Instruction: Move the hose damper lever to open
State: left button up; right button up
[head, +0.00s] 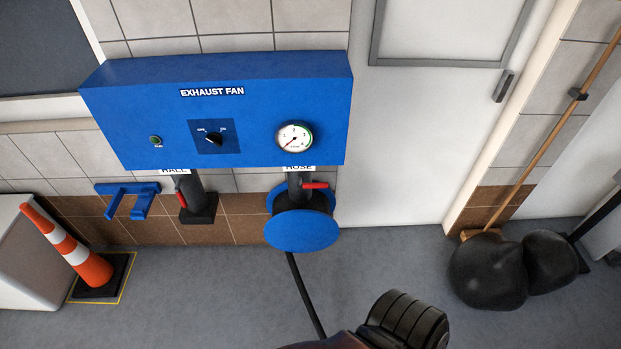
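The hose damper lever (315,185) is a red handle on the dark duct (296,188) under the HOSE label. It points sideways to the right, across the duct. The blue hose reel (302,230) sits just below it and hides the lower part of the duct. A second red lever (182,198) is on the duct under the HALL label and points down along that duct.
The blue exhaust fan box (215,110) overhangs the ducts. A black hose (305,295) hangs toward a dark ribbed object (405,320) at the bottom, which I cannot identify. A traffic cone (70,248) is left; black bags (510,268) are right. Floor between is mostly clear.

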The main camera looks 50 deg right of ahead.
aim_at(316, 185)
jog(key=z, duration=0.4)
jog(key=i, duration=0.75)
jog(key=z, duration=0.6)
